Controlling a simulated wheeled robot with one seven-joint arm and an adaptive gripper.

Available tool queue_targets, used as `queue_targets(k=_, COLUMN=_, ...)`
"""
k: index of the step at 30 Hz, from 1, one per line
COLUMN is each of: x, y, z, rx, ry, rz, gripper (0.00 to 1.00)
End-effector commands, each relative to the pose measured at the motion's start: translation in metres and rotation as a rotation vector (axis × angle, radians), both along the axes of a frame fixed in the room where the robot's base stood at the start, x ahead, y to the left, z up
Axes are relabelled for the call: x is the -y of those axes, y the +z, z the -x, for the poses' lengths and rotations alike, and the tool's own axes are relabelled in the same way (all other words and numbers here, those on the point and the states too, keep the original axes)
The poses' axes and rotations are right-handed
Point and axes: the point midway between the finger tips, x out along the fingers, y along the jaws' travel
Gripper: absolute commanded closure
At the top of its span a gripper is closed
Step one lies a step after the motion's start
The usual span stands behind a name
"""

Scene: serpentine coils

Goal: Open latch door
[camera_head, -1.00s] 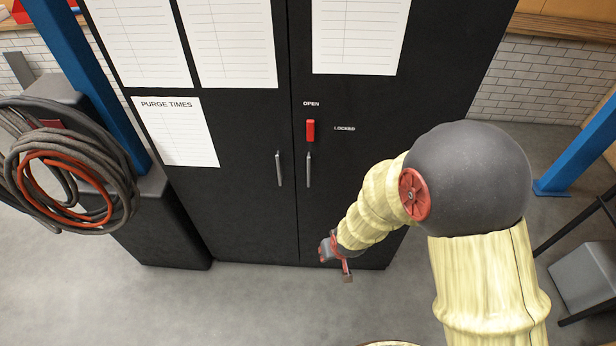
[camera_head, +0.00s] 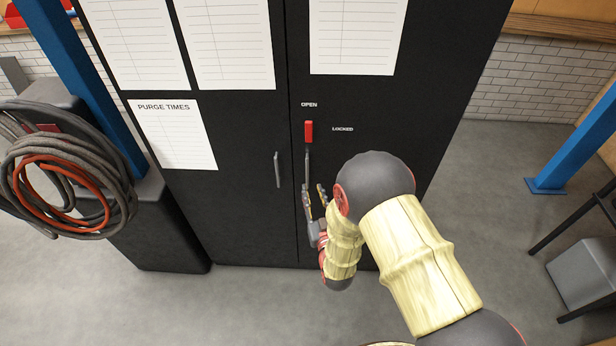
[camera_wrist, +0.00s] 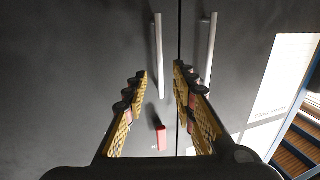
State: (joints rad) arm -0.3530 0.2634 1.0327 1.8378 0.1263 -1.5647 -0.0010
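A black two-door cabinet (camera_head: 240,215) stands in front of me, with both doors shut. The red latch (camera_head: 308,132) is upright on the right door, below the word OPEN; LOCKED is printed to its right. The right door's metal handle (camera_head: 307,165) hangs just below the latch. My gripper (camera_head: 314,190) is open and empty, low in front of the right door, fingers pointing up near this handle's lower end. In the wrist view, which appears inverted, the red latch (camera_wrist: 160,138) and handle (camera_wrist: 158,55) appear between and beyond the fingers (camera_wrist: 160,75). I cannot tell any contact.
The left door's handle (camera_head: 277,169) is beside the door seam. Paper sheets (camera_head: 174,134) are on the doors. A coiled hose (camera_head: 62,170) hangs at left near a blue post (camera_head: 100,85). A dark stand (camera_head: 580,235) is at right. Grey floor before the cabinet is clear.

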Motion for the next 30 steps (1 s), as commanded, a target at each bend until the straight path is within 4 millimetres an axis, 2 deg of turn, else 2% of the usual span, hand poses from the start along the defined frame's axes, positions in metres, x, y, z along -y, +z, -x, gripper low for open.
queue_targets(k=9, x=-0.009, y=-0.001, z=-0.044, rx=0.001, ry=-0.001, rz=0.000, gripper=0.73)
queue_targets(k=15, x=-0.015, y=-0.001, z=-0.066, rx=-0.001, ry=0.000, rz=0.000, gripper=0.73)
queue_targets(k=26, x=-0.017, y=0.000, z=-0.072, rx=-0.001, ry=0.000, rz=0.000, gripper=0.73)
queue_targets(k=30, x=-0.017, y=0.000, z=-0.072, rx=-0.001, ry=0.000, rz=0.000, gripper=0.80)
